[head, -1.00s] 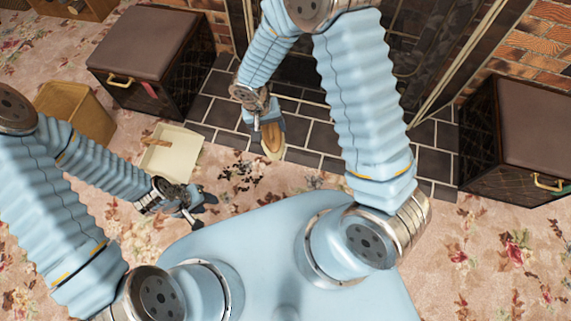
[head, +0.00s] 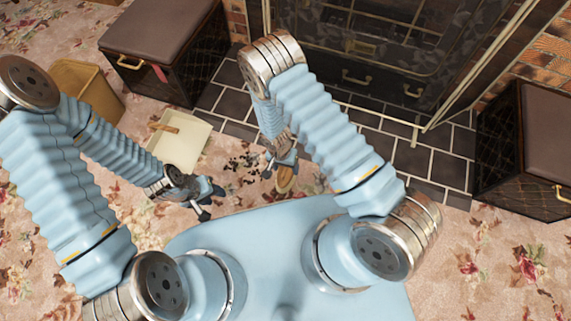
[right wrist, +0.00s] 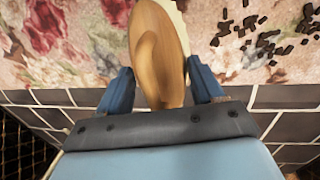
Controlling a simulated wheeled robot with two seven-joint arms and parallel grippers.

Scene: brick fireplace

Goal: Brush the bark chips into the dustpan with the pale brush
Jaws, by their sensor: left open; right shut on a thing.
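The dark bark chips (head: 246,162) lie scattered on the flowered carpet by the hearth tiles. They also show at the upper right of the right wrist view (right wrist: 262,40). The cream dustpan (head: 188,148) with a wooden handle lies on the carpet to the left of the chips. My right gripper (head: 284,168) is shut on the pale brush (head: 285,182), just right of the chips. In the right wrist view the brush's wooden back (right wrist: 158,50) is between the fingers. My left gripper (head: 206,203) is open and empty, below the dustpan in the picture.
A tan bin (head: 88,88) stands left of the dustpan, partly behind my left arm. A dark padded box (head: 160,70) stands behind it, another (head: 528,150) at the right. The dark tiled hearth (head: 360,145) fronts the fireplace. Carpet between chips and dustpan is clear.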

